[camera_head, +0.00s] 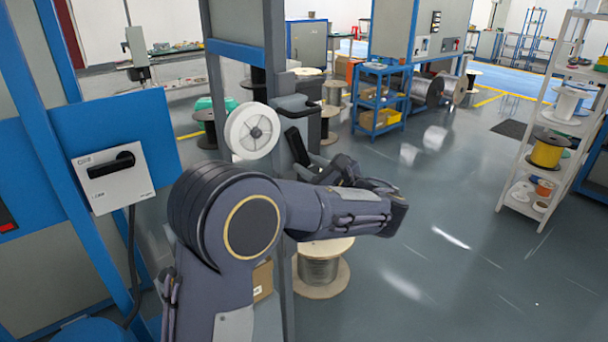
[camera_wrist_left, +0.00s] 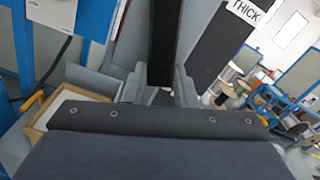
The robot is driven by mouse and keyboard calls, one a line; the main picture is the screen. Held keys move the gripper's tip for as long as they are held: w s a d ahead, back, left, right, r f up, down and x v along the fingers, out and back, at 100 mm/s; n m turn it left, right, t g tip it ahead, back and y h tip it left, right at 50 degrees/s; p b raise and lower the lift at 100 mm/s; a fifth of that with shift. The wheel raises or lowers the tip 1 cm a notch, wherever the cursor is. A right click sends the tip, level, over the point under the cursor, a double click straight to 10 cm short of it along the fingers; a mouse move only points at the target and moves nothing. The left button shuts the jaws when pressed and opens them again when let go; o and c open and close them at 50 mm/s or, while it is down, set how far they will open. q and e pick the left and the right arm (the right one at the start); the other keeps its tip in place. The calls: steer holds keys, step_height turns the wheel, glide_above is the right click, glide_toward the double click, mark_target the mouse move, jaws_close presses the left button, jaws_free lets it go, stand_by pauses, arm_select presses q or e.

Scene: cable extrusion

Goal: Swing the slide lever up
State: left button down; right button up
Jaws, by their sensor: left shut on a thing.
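The slide lever (camera_head: 297,147) is a dark bar by the grey post, below a dark grey housing (camera_head: 296,106). My left arm reaches across from the lower left, and my left gripper (camera_head: 318,176) is at the lever's lower end, partly hidden by my own wrist. In the left wrist view the lever (camera_wrist_left: 166,40) is a black upright bar between the two grey fingers of my left gripper (camera_wrist_left: 160,92). The fingers are shut on it. The lever's tip is hidden behind the dark wrist edge. My right gripper is out of view.
A white spool (camera_head: 252,131) sits left of the lever on the post (camera_head: 274,60). A white switch box (camera_head: 114,176) with a black handle is at the left. A wooden cable reel (camera_head: 321,270) stands on the floor below my arm. A panel marked THICK (camera_wrist_left: 222,45) is close right of the lever.

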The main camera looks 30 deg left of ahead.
arm_select(q)
steer(key=w+d+r+n+b, duration=0.2)
steer(key=w+r+n+b, duration=0.2)
steer(key=n, duration=0.8)
steer(key=shift+w+r+b, duration=0.2)
steer(key=shift+r+b, duration=0.45)
steer(key=shift+r, duration=0.15)
steer(key=shift+a+r, duration=0.1)
steer(key=shift+r, duration=0.05)
steer(key=c, duration=1.2)
jaws_free()
steer(key=shift+o, duration=0.2)
steer(key=v, duration=0.8)
steer(key=shift+b, duration=0.35)
